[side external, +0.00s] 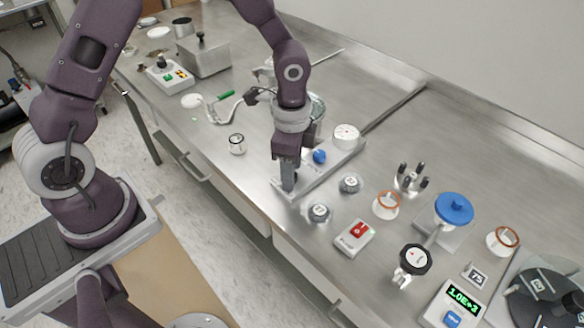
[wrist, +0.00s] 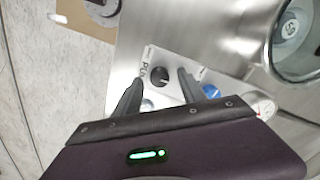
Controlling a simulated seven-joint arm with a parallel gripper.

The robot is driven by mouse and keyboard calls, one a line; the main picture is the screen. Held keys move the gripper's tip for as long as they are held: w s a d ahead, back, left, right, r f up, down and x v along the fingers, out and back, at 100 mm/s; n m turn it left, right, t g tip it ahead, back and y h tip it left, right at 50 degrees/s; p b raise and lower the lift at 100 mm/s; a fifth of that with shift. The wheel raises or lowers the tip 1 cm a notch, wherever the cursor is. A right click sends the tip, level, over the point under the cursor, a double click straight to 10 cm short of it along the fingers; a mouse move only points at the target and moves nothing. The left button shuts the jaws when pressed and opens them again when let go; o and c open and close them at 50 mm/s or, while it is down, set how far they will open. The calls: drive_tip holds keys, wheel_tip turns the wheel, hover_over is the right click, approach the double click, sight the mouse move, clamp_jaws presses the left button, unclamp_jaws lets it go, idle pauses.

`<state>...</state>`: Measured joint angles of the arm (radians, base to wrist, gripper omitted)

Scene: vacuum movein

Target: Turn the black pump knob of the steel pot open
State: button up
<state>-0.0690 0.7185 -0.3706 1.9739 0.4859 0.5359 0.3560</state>
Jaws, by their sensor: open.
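The black pump knob (wrist: 160,76) shows in the wrist view on a pale plate (wrist: 151,55) with partly hidden lettering beside it. In the picture it lies between the two spread fingertips of my gripper; the height gap is hard to judge. In the side external view my gripper (side external: 289,184) points down over the near end of the plate (side external: 336,163) and hides the knob. The steel pot (wrist: 302,62) is at the upper right of the wrist view. In the side view it stands mostly hidden behind my wrist. My gripper is open and empty.
A blue knob (side external: 319,156) and a white round gauge (side external: 346,134) sit farther along the same plate. Small round fittings (side external: 349,183) and a box with a red switch (side external: 355,236) lie to the right.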

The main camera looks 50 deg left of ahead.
wheel_tip(320, 180, up, 7)
idle(0.3)
drive_tip(key=s+a+r+n+t, duration=0.2)
drive_tip(key=s+r+n, duration=0.3)
drive_tip(key=s+r, duration=0.3)
drive_tip(key=s+a+r+n+t, duration=0.3)
drive_tip(key=s+r+n, duration=0.3)
drive_tip(key=s, duration=0.5)
wheel_tip(320, 180, up, 3)
drive_tip(key=shift+a+f+t, duration=0.2)
drive_tip(key=shift+a+t, duration=0.1)
drive_tip(key=shift+a, duration=0.2)
